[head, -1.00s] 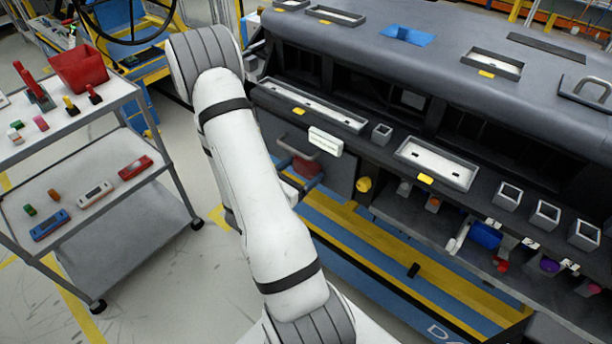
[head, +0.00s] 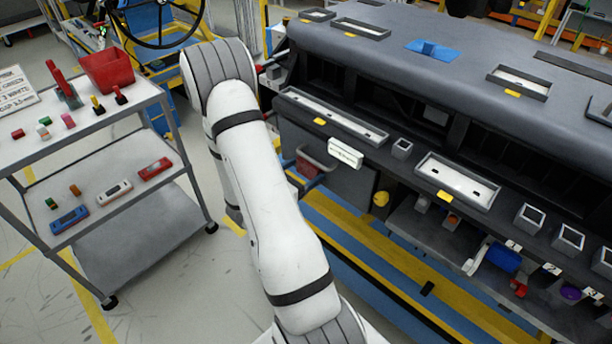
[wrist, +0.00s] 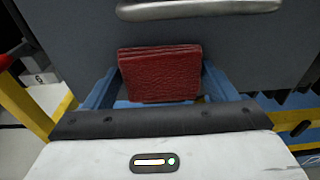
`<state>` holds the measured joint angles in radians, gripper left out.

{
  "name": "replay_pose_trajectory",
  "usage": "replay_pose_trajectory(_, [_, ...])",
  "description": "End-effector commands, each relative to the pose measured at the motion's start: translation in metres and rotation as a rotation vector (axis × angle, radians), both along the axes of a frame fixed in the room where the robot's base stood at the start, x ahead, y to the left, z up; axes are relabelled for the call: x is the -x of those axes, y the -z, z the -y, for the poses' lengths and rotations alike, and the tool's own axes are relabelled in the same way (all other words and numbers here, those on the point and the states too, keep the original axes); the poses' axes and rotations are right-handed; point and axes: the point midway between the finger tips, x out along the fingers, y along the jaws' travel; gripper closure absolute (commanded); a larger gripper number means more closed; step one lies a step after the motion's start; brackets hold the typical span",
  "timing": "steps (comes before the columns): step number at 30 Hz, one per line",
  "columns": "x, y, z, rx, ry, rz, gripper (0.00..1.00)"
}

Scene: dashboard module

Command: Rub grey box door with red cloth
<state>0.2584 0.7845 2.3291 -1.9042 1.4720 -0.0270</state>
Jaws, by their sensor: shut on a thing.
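The red cloth (wrist: 160,74), a folded, creased pad, is held between the blue fingers of my gripper (wrist: 162,78), which is shut on it. The grey box door (wrist: 255,50) fills the upper wrist view behind the cloth, with its metal handle (wrist: 198,9) above. In the head view the grey door (head: 345,188) hangs at the lower left of the dashboard, partly behind my arm. The red cloth (head: 306,169) shows there at the door's left part, below the handle. The cloth is at or very near the door face; I cannot tell whether it touches.
The dark dashboard (head: 400,70) extends right, with trays and small square holders.

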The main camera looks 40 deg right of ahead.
Motion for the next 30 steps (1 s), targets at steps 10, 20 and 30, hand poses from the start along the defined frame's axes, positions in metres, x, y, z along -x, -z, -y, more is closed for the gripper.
replay_pose_trajectory(10, [-0.020, -0.001, 0.000, 0.002, -0.002, 0.001, 0.39])
replay_pose_trajectory(20, [-0.020, 0.000, -0.011, 0.002, -0.004, 0.002, 0.39])
replay_pose_trajectory(30, [-0.016, 0.002, -0.045, 0.001, -0.004, 0.001, 0.39])
